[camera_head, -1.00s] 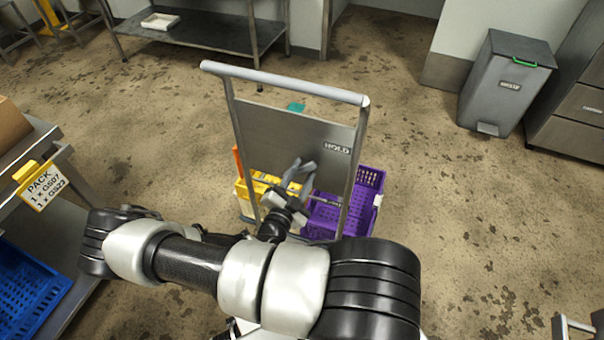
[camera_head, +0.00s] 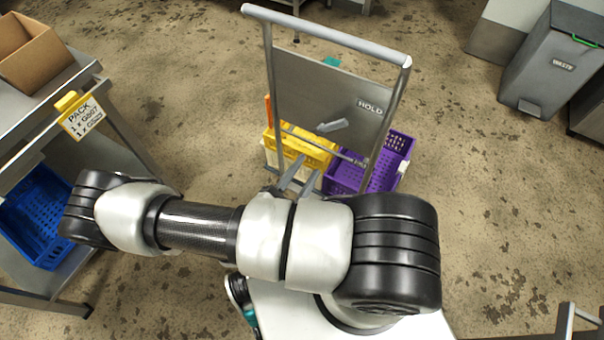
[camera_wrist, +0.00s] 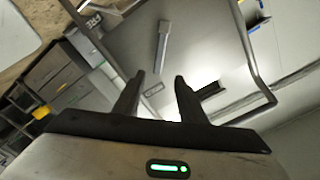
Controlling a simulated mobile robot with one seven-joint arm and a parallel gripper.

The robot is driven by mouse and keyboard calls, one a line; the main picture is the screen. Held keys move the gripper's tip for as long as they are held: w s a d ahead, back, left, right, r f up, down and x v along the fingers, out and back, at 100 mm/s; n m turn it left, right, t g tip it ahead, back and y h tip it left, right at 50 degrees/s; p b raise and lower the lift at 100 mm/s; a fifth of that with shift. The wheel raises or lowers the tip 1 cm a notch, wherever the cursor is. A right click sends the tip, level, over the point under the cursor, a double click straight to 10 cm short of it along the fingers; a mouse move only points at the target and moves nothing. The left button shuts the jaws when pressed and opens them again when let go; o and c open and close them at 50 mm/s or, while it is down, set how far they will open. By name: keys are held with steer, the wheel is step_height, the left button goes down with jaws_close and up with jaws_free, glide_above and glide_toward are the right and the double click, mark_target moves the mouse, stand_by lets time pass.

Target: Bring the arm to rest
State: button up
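My arm (camera_head: 200,220) is bent across the front of the head view. My gripper (camera_head: 307,167) shows partly behind it, near the back of a grey cart; its lower part is hidden by my arm. In the wrist view my gripper (camera_wrist: 159,78) has its two dark fingers apart with nothing between them. Beyond the fingers is the cart's grey panel (camera_wrist: 200,40) with a silver lever (camera_wrist: 163,45) on it. I cannot tell the exact gap between fingers and panel.
The cart (camera_head: 320,95) has a HOLD sign and a tall push handle (camera_head: 325,32). A yellow crate (camera_head: 300,148) and a purple crate (camera_head: 395,155) stand at it. A table with a cardboard box (camera_head: 35,55) is left, above a blue crate (camera_head: 40,215).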

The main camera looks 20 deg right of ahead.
steer(key=shift+v, duration=0.8)
steer(key=s+r+n+g+y+p, duration=0.2)
steer(key=r+n+y+p, duration=0.2)
steer(key=r, duration=1.4)
steer(key=s+a+r+n+g+y+p, duration=0.1)
steer(key=r+n+y+p, duration=0.4)
steer(key=r, duration=1.4)
steer(key=s+r+n+g+y+p, duration=0.3)
steer(key=r+n+p, duration=0.5)
steer(key=r, duration=1.1)
steer(key=shift+a+r+n+y+p, duration=0.2)
steer(key=shift+n+y+p, duration=0.15)
steer(key=shift+n+y, duration=0.4)
